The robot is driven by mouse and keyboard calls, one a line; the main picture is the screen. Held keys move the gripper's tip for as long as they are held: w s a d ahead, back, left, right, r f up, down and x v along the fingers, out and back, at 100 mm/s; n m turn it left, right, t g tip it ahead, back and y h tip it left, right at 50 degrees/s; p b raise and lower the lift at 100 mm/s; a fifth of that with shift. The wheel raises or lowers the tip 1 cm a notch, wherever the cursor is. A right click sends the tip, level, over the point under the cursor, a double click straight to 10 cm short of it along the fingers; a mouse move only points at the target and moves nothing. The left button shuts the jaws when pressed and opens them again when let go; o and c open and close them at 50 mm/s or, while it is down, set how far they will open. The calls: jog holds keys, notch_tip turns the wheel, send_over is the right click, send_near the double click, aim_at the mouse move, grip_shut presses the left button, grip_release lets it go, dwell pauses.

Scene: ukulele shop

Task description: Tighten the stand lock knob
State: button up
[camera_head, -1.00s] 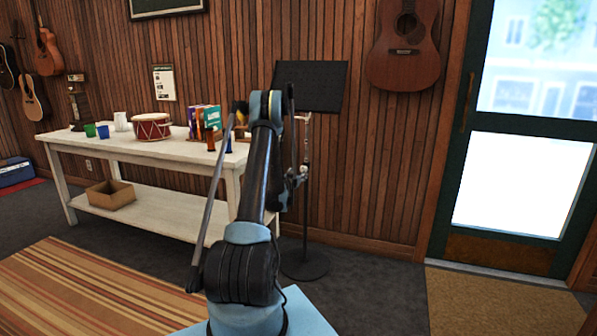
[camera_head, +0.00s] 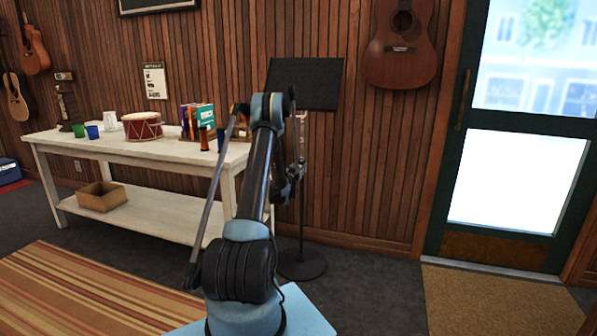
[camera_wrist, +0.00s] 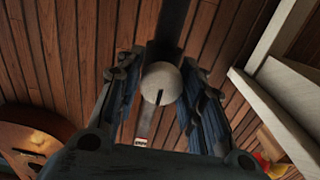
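A black music stand (camera_head: 304,83) stands upright by the wood wall, with a round base (camera_head: 302,264) on the floor. In the wrist view a pale grey round knob (camera_wrist: 161,83) with a dark slot lies between the two fingers of my gripper (camera_wrist: 163,78). The dark stand pole runs up behind it. The fingers are apart, one on each side of the knob. I cannot tell whether either one touches it. In the head view my gripper is mostly hidden behind my arm, beside the stand pole below the desk.
A white table (camera_head: 110,150) with a drum (camera_head: 142,126), books (camera_head: 203,119) and cups stands left of the stand, close to my arm. A cardboard box (camera_head: 101,195) sits on its lower shelf. A guitar (camera_head: 402,45) hangs to the right.

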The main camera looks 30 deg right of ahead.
jog(key=c, duration=0.4)
jog(key=shift+w+a+n, duration=0.1)
jog(key=shift+n, duration=0.5)
jog(key=o, duration=1.1)
